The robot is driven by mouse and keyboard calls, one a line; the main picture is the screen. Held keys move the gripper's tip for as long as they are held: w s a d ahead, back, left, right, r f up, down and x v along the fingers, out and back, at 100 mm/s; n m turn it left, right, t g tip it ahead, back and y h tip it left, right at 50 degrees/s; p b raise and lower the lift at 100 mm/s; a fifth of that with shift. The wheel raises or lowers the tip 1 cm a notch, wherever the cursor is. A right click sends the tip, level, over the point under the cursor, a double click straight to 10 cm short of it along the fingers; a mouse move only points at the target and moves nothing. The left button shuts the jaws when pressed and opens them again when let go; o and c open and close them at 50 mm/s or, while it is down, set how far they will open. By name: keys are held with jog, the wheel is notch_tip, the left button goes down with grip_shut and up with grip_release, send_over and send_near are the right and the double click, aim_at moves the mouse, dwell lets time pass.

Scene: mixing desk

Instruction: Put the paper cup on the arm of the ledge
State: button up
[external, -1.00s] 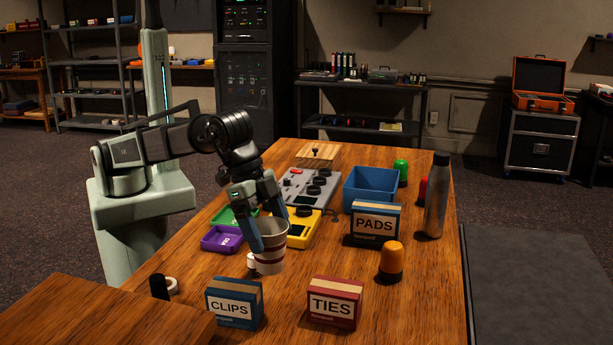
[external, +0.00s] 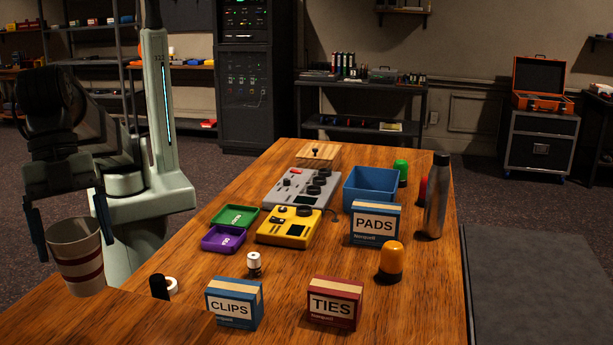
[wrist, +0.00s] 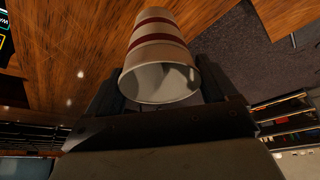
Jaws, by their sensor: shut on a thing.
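The paper cup (external: 76,256) is white with dark red bands. It is upright or nearly so in the external view, at the lower left. My gripper (external: 70,232) is shut on it, with one finger on each side. In the wrist view the cup (wrist: 160,58) sits between the two fingers, its open rim toward the camera, and looks empty. The ledge arm (external: 105,320) is the wooden surface at the lower left that joins the main desk. The cup is beside or over its far left edge; I cannot tell whether it touches the wood.
On the desk (external: 380,300), the CLIPS box (external: 234,304) and a black-and-white item (external: 162,287) are near the ledge arm. The TIES box (external: 335,303), orange-capped jar (external: 391,262) and small white bottle (external: 254,264) stand farther right. The visible ledge surface is clear.

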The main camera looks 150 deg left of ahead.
aim_at(88, 293)
jog(key=shift+w+d+r, duration=0.15)
jog(key=shift+w+r, duration=0.3)
jog(key=shift+w, duration=0.35)
jog(key=shift+s+f+m, duration=0.25)
jog(key=shift+s+m, duration=0.05)
jog(key=shift+s, duration=0.1)
jog(key=shift+f, duration=4.9)
jog(key=shift+c, duration=0.6)
jog(key=shift+f, duration=0.1)
jog(key=o, duration=0.9)
jog(key=v, duration=1.2)
jog(key=shift+w+a, duration=0.1)
jog(key=shift+a, duration=0.2)
